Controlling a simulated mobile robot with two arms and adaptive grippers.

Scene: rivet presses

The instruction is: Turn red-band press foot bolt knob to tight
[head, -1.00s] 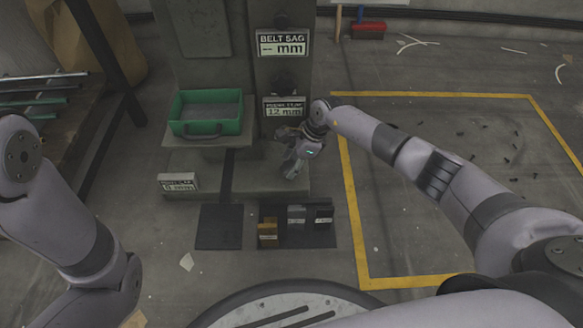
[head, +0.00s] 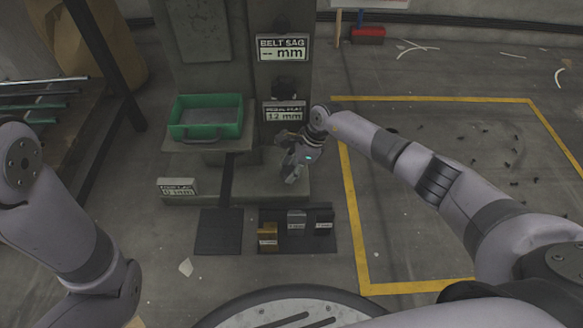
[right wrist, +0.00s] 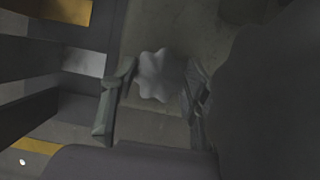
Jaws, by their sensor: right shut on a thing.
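The foot bolt knob (right wrist: 158,75) is a pale grey, lobed knob between my right gripper's fingers in the right wrist view. My right gripper (head: 292,170) is low at the right side of the press base (head: 260,183) in the head view. It is shut on the knob, one finger on each side. The gripper hides the knob in the head view. The grey press (head: 285,75) stands at the back centre; I cannot make out a red band on it. My left arm shows at the left, but its gripper is out of view.
A green tray (head: 205,132) sits on the press shelf. Display plates (head: 285,112) are on the column, and a small one (head: 177,187) is on the base. A dark mat (head: 296,243) holds small blocks in front. Yellow floor lines (head: 352,215) mark open floor at right.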

